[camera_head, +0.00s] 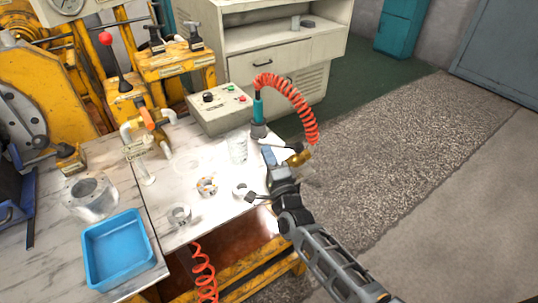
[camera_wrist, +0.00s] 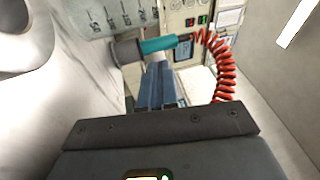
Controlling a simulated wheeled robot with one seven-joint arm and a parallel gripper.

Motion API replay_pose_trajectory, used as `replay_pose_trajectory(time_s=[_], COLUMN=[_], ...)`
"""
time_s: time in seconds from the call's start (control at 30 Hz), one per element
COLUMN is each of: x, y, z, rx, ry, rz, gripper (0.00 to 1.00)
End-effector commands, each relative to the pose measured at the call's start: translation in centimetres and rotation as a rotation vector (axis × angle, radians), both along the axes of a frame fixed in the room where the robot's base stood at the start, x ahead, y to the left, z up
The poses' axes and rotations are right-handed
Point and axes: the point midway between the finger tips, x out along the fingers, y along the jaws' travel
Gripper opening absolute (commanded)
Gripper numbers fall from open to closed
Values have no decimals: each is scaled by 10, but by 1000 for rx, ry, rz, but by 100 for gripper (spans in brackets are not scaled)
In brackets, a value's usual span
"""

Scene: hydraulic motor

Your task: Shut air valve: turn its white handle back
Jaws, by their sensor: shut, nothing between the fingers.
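My gripper (camera_head: 268,151) is shut and empty over the right edge of the table. Its fingers also show pressed together in the wrist view (camera_wrist: 157,72). A brass fitting (camera_head: 299,158) at the lower end of the coiled red hose (camera_head: 303,105) sits just right of my fingers. It looks like the air valve. I cannot make out its white handle, which may be hidden by my gripper. The teal tool (camera_head: 258,108) on the hose's other end stands upright behind my fingers. In the wrist view the tool (camera_wrist: 163,44) lies just beyond the fingertips.
A control box (camera_head: 217,113) stands behind the tool. A clear measuring cup (camera_head: 238,150), metal rings (camera_head: 206,187) and a blue tray (camera_head: 118,250) are on the table. Yellow machinery (camera_head: 175,62) stands at the back left. The floor on the right is clear.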

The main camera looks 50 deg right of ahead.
Motion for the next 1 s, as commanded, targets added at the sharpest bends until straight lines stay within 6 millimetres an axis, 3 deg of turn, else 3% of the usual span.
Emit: replay_pose_trajectory(time_s=[0.43,1.0], x=[12,21], y=[-8,-23], z=[2,0], rx=[1,0], ry=[-1,-1], rz=[-285,-419], gripper=[0,0])
